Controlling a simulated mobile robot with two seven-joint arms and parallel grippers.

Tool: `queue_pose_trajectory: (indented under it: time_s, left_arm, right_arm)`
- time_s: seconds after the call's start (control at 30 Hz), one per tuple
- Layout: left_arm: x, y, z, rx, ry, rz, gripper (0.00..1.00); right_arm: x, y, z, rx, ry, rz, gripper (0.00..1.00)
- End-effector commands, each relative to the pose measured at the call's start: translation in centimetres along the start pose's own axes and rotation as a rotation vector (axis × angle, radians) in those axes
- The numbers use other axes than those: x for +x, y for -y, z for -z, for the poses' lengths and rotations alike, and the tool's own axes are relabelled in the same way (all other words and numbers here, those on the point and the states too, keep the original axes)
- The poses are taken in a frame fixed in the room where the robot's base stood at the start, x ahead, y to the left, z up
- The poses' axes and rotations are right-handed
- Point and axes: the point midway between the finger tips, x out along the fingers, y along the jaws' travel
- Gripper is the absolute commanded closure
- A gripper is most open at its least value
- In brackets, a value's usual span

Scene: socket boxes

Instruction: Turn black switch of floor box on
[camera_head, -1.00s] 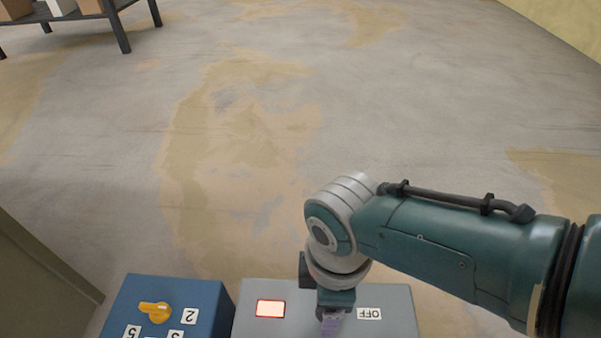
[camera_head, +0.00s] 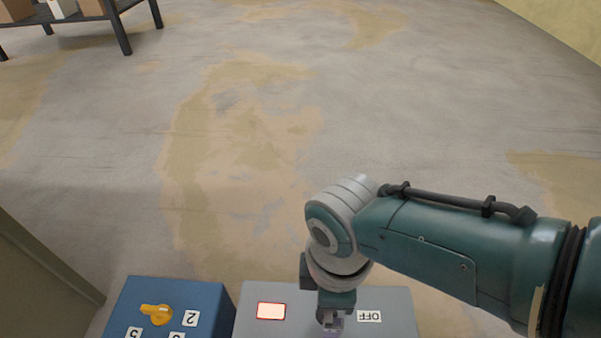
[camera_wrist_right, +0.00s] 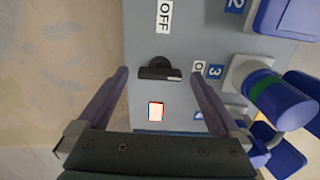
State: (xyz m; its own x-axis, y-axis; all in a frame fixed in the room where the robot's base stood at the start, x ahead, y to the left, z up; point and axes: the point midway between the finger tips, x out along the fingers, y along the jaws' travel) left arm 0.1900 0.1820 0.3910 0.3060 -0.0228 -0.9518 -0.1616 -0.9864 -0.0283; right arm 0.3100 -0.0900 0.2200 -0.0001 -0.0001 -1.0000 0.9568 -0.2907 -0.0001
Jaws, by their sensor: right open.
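The grey floor box (camera_head: 390,300) is at the bottom of the head view, with an "OFF" label (camera_head: 369,316) and a lit red-white indicator (camera_head: 271,311). The lit indicator also shows there (camera_wrist_right: 155,112). My right gripper (camera_wrist_right: 160,78) is open, with one finger on each side of the switch and gaps between. In the head view my right wrist covers the switch. My left gripper is not in view.
A blue box (camera_head: 205,300) with a yellow knob (camera_head: 156,314) stands left of the grey box. In the wrist view, blue plug-like parts (camera_wrist_right: 280,100) are close to the right finger. A shelf (camera_head: 120,35) stands far off at top left. The floor beyond is clear.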

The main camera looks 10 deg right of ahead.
Motion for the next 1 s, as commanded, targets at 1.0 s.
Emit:
queue_pose_trajectory:
  time_s: [1.0]
  left_arm:
    - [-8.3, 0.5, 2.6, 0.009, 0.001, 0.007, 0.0]
  right_arm:
    - [-9.4, 0.0, 0.0, 0.001, 0.0, 0.001, 0.0]
